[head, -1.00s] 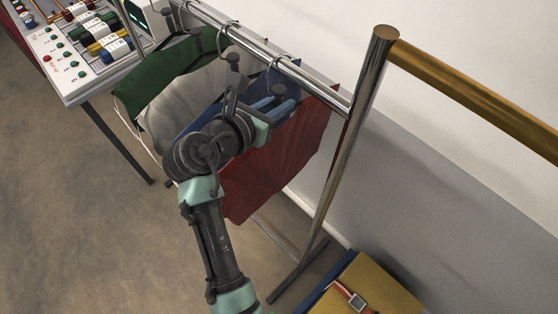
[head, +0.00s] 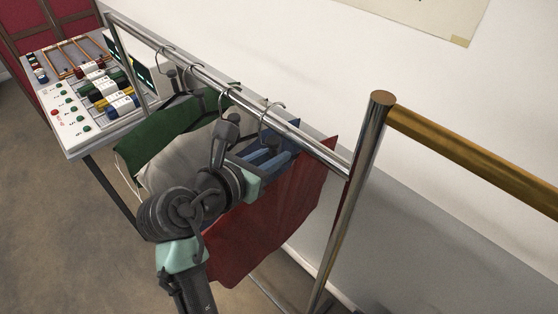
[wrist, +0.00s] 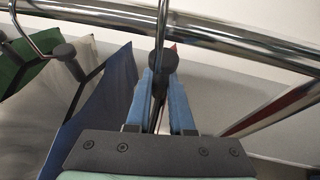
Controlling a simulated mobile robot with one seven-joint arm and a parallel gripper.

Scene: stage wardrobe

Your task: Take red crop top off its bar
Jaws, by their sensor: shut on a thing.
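The red crop top (head: 270,222) hangs at the near right end of the chrome bar (head: 215,82), after the blue one. Its hanger hook (head: 272,108) still looks to be over the bar. My gripper (head: 272,160) is shut on the hanger of the red crop top, just under the dark knob. In the wrist view my gripper (wrist: 158,102) has its two blue fingers on either side of the hanger's neck, below the bar (wrist: 220,34). Most of the top is hidden there; only a sliver of red shows behind the knob.
Blue (head: 262,142), white (head: 178,158) and green (head: 150,143) garments hang close to the left on the same bar. A chrome post (head: 352,190) with a brass rail (head: 480,160) stands at right. A control desk (head: 70,125) stands at far left. A wall is behind.

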